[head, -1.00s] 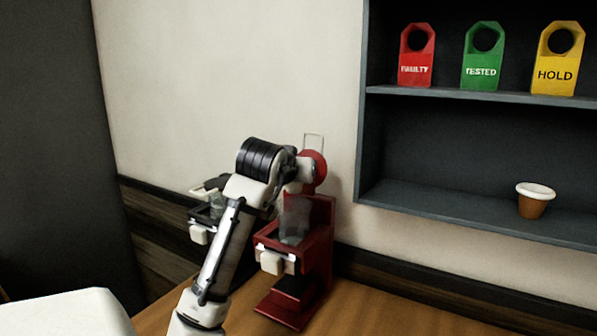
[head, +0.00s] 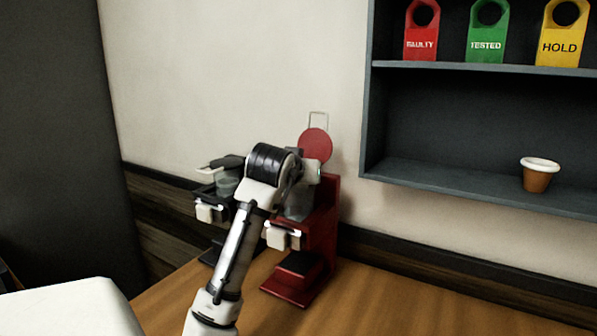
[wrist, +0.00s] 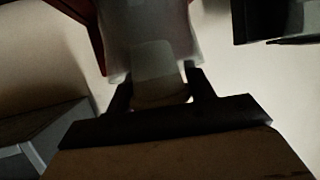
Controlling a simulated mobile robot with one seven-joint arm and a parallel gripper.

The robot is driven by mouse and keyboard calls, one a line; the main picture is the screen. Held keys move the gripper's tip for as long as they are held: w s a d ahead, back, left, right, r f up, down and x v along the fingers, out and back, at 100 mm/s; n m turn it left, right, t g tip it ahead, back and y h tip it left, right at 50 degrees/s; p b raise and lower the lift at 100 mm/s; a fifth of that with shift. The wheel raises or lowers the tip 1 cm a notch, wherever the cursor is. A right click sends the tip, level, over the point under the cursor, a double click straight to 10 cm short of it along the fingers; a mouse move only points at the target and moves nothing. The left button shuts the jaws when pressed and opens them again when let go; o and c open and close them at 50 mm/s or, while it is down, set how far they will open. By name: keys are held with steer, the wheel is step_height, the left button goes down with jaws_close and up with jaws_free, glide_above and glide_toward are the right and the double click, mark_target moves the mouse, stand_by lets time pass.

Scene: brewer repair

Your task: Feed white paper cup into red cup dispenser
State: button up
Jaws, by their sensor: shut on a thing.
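The red dispenser (head: 318,230) stands on the wooden counter against the wall, with its round red lid (head: 316,146) raised. A clear grey container (head: 298,206) on it is partly hidden by my arm. My gripper is hidden in the head view. In the wrist view my gripper (wrist: 158,88) is shut on a pale thing, apparently the white paper cup (wrist: 158,94). The cup's upper part shows dimly through or against a translucent wall (wrist: 125,35), so I cannot tell how deep it sits. A strip of red shows at the wrist view's top left.
A second, dark machine (head: 226,190) stands close left of the red one. A shelf (head: 440,180) at right holds a brown pot with a white rim (head: 537,176) and FAULTY, TESTED and HOLD tags. The counter (head: 400,310) at right is clear.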

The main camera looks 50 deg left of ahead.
steer(key=shift+a+f, duration=0.1)
steer(key=shift+f, duration=0.55)
steer(key=o, duration=1)
steer(key=shift+s, duration=0.2)
steer(key=shift+s+d+b, duration=0.2)
steer(key=shift+s+b, duration=0.2)
steer(key=shift+b, duration=0.05)
steer(key=b+v, duration=0.1)
steer(key=v, duration=0.3)
steer(key=r+v, duration=0.1)
steer(key=v, duration=0.3)
steer(key=w+b+v, duration=0.1)
steer(key=v, duration=0.4)
steer(key=shift+d+r+b, duration=0.2)
steer(key=shift+d+b, duration=0.1)
steer(key=shift+d, duration=0.1)
